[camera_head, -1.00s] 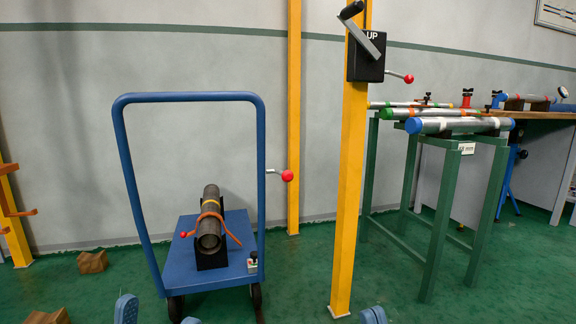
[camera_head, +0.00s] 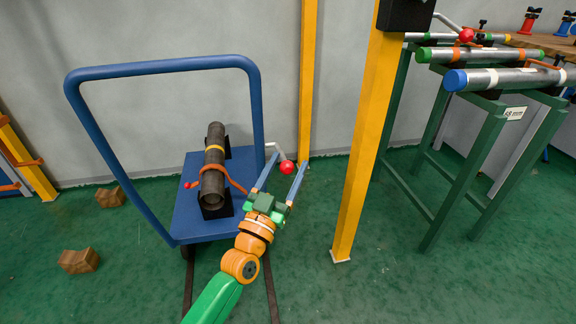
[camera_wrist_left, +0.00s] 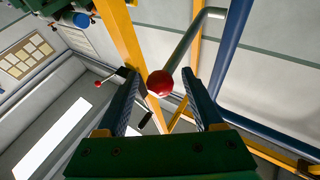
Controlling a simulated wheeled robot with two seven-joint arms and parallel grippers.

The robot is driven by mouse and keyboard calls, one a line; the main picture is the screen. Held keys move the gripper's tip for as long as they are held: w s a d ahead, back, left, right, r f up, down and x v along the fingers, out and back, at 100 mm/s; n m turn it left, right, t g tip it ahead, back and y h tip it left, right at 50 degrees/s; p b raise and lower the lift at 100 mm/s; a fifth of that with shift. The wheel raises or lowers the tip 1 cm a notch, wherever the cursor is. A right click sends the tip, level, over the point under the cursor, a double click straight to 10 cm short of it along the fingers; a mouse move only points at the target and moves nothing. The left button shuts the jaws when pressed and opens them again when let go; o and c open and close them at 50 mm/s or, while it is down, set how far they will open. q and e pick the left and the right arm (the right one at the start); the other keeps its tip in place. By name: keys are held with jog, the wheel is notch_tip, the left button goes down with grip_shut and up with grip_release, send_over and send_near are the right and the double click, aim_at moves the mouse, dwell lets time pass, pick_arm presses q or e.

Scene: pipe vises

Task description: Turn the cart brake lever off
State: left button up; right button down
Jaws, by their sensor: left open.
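The blue cart (camera_head: 181,222) stands on the green floor with its tall blue handle frame. The brake lever, a grey rod with a red ball knob (camera_head: 286,167), sticks out from the right post of that frame. My left gripper (camera_head: 281,174) is open with its two blue fingers pointing at the lever. In the left wrist view the red knob (camera_wrist_left: 160,83) shows between the fingers (camera_wrist_left: 163,88), with the rod rising up and right behind it. I cannot tell whether a finger touches it. My right gripper is not in view.
A dark pipe (camera_head: 213,165) lies strapped on the cart. A yellow post (camera_head: 366,143) stands right of the lever. A green pipe stand (camera_head: 482,168) with several pipes is further right. Brown blocks (camera_head: 78,261) lie on the floor at left.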

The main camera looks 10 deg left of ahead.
pick_arm(q)
jog(key=shift+w+r, duration=0.1)
grip_shut()
dwell(1.4)
